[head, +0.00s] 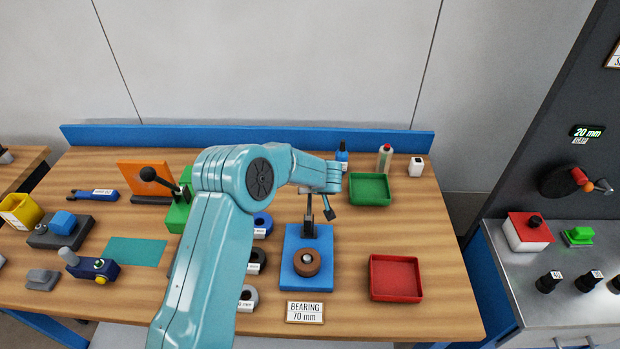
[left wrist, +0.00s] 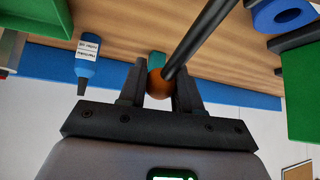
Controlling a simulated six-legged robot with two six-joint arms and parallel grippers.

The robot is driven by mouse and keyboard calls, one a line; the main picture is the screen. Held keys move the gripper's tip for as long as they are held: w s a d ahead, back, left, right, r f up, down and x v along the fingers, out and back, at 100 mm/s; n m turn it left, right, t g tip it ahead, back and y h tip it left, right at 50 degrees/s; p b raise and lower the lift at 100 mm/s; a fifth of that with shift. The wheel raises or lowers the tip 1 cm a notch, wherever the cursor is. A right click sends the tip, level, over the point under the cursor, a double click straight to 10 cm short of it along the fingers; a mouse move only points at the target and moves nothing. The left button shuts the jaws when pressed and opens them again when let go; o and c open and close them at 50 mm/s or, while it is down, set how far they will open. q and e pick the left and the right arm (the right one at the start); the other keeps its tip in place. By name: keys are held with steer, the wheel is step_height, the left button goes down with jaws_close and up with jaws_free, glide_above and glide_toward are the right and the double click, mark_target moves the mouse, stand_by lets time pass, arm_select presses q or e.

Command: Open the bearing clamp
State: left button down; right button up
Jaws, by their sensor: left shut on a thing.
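The bearing clamp stands on a blue base plate (head: 292,243) right of the bench's middle. A brown ring-shaped bearing (head: 307,263) sits on the plate's front part around a pale centre. The clamp's black upright part (head: 308,217) rises behind it, partly hidden near my arm. My left gripper (head: 328,206) is above the back of the clamp. In the left wrist view, my left gripper (left wrist: 158,88) is shut with its fingers either side of an orange-brown ball knob (left wrist: 157,90) at the end of a black lever (left wrist: 195,45). My right gripper is not in view.
A green tray (head: 386,202) and a red tray (head: 371,296) stand to the right. Dark and blue rings (head: 263,228) stand left of the plate. A green fixture (head: 177,218) with a black-knobbed lever is farther left. Bottles (head: 385,160) stand behind. A label (head: 305,321) reads "BEARING 70 mm".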

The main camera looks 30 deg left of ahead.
arm_select(q)
steer(key=shift+w+a+f+g+h, duration=0.15)
steer(key=shift+f+g+h, duration=0.25)
steer(key=shift+f+g, duration=0.25)
steer(key=c, duration=0.8)
jaws_free()
steer(key=b+v, duration=0.1)
steer(key=v, duration=1.5)
steer(key=shift+r, duration=0.15)
